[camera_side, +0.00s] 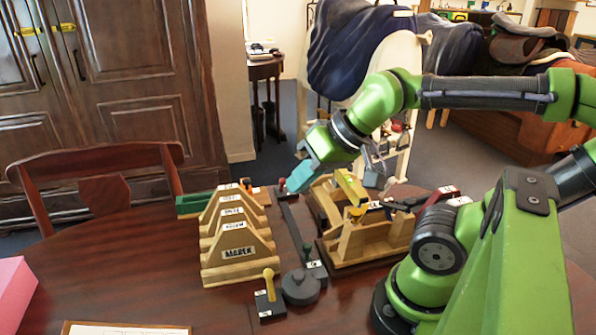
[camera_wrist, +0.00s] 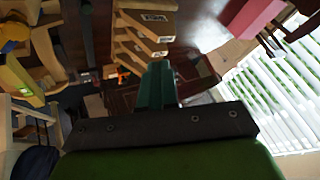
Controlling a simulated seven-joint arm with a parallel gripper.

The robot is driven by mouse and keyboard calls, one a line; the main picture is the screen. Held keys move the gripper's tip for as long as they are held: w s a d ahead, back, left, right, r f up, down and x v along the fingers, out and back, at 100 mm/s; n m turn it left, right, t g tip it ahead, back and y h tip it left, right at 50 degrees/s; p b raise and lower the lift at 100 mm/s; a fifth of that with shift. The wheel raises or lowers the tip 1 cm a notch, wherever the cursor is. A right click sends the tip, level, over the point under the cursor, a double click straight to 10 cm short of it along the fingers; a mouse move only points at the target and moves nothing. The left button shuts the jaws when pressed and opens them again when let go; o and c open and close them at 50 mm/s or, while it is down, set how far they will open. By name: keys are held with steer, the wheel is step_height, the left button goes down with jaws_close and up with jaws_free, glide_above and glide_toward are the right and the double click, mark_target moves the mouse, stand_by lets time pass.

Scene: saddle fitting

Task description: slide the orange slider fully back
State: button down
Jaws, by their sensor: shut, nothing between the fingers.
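A small orange piece (camera_side: 246,184), which looks like the orange slider, stands at the far end of the wooden racks in the side view. It also shows in the wrist view (camera_wrist: 122,72), just left of my fingertips. Its travel and exact position on any track are too small to tell. My gripper (camera_side: 293,186) has teal fingers, shut and empty, pointing down to the left. It is to the right of the orange piece and apart from it. It is close to a red knob (camera_side: 282,182); I cannot tell whether they touch. The fingers also show in the wrist view (camera_wrist: 157,68).
Labelled wooden racks (camera_side: 238,252) stand left of a dark rail (camera_side: 294,228) with a round dark base (camera_side: 300,287). A wooden frame with a yellow part (camera_side: 352,186) stands right. A yellow-handled lever (camera_side: 268,283) is in front. The table's left side (camera_side: 120,250) is mostly clear.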

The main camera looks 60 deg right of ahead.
stand_by(0.4)
steer(key=c, duration=1.7)
jaws_free()
steer(key=o, duration=0.5)
steer(key=shift+w+d+f+g, duration=0.4)
steer(key=shift+w+f, duration=0.25)
steer(key=shift+f, duration=0.05)
steer(key=shift+o, duration=1.3)
steer(key=shift+w+d+r+m+g, duration=0.1)
steer(key=shift+w+d+m+g, duration=0.15)
steer(key=shift+w, duration=0.4)
steer(key=shift+w+d+r+m+g, duration=0.15)
steer(key=shift+w+d, duration=0.15)
steer(key=shift+w, duration=0.3)
steer(key=n+g+h, duration=0.2)
steer(key=n+g, duration=0.3)
steer(key=g, duration=0.1)
glide_above(246, 180)
step_height(246, 180, down, 17)
steer(key=shift+s+f, duration=0.1)
steer(key=shift+f, duration=0.05)
steer(key=shift+c, duration=0.4)
